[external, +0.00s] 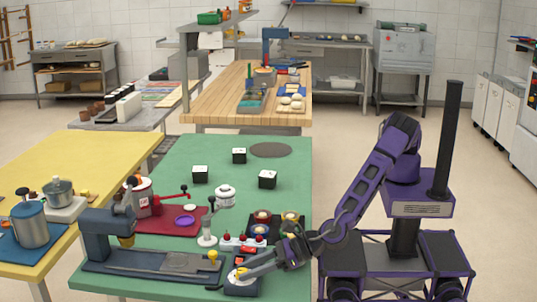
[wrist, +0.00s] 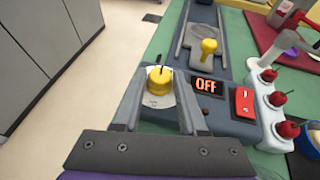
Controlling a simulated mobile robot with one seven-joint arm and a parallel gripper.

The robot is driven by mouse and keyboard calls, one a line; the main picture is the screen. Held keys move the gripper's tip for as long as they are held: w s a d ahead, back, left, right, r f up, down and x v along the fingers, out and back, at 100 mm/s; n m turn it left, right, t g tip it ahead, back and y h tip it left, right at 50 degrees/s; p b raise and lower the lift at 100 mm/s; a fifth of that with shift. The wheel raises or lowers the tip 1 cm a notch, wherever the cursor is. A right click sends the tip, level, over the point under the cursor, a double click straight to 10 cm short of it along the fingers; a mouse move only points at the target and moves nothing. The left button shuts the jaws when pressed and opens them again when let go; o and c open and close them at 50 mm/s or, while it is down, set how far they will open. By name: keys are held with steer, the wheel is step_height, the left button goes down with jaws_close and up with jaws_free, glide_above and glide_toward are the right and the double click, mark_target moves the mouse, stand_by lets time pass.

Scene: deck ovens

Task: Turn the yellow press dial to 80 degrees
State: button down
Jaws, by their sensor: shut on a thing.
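The yellow press dial (wrist: 158,83) is a round knob with a dark pointer line on top, set on a pale scale plate on a grey-blue housing. In the wrist view it sits between my two fingers, and the pointer points up and slightly right. My gripper (wrist: 158,92) is shut on the dial, with one finger at each side. In the external view my gripper (external: 242,274) reaches from the right to the press's front corner; the dial is largely covered there. The scale's marks are too small to read.
A display (wrist: 206,86) reading OFF and a red switch (wrist: 244,102) are right of the dial. A yellow handle (wrist: 208,48) stands beyond. A white block with red knobs (wrist: 270,76) is close on the right. Open floor (wrist: 75,95) lies left.

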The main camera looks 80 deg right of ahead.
steer(key=shift+a+r+m+h+p, duration=0.2)
steer(key=shift+r+m+h+p, duration=0.1)
steer(key=shift+m+h+p, duration=0.3)
steer(key=shift+a+f+m+h+b, duration=0.15)
steer(key=shift+m+h+b, duration=0.15)
steer(key=shift+m+h, duration=0.25)
steer(key=shift+a+f+m+h+b, duration=0.15)
steer(key=shift+m+h+b, duration=0.1)
steer(key=shift+m+h, duration=0.25)
steer(key=shift+w+m+h+b, duration=0.1)
steer(key=shift+m+h+b, duration=0.35)
steer(key=shift+h+b, duration=0.5)
steer(key=shift+b, duration=0.4)
steer(key=shift+r+m, duration=0.15)
steer(key=shift+m, duration=0.15)
steer(key=shift+c, duration=2.4)
jaws_free()
steer(key=shift+d, duration=0.1)
